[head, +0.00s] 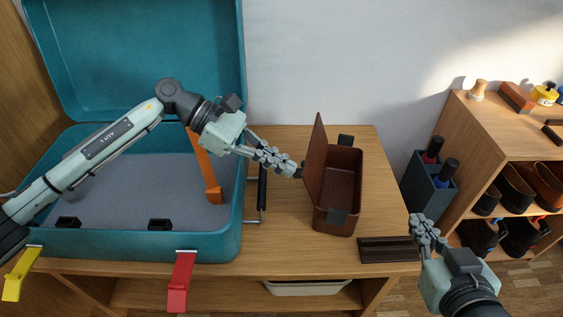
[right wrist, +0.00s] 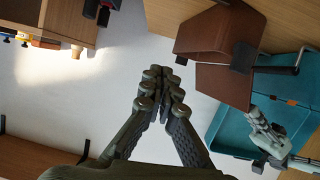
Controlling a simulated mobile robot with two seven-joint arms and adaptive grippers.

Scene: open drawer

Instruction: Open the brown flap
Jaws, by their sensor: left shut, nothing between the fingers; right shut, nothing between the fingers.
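A brown box (head: 337,218) stands on the wooden table with its top open and its inside showing. Its brown flap (head: 316,165) stands nearly upright along the box's left side. My left gripper (head: 295,170) is shut and empty, its tips at the left face of the flap; I cannot tell whether they touch. My right gripper (head: 415,218) is shut and empty, to the right of the box, over the table's front right corner. The right wrist view shows its closed fingers (right wrist: 165,82), apart from the brown box (right wrist: 215,33), and my left gripper (right wrist: 258,118) beyond.
An open teal case (head: 215,247) with a grey lining fills the table's left, with red (head: 181,280) and yellow (head: 20,273) latches in front. A dark slatted piece (head: 388,250) lies at the front right. A shelf unit (head: 500,125) and blue-grey holder (head: 427,185) stand right.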

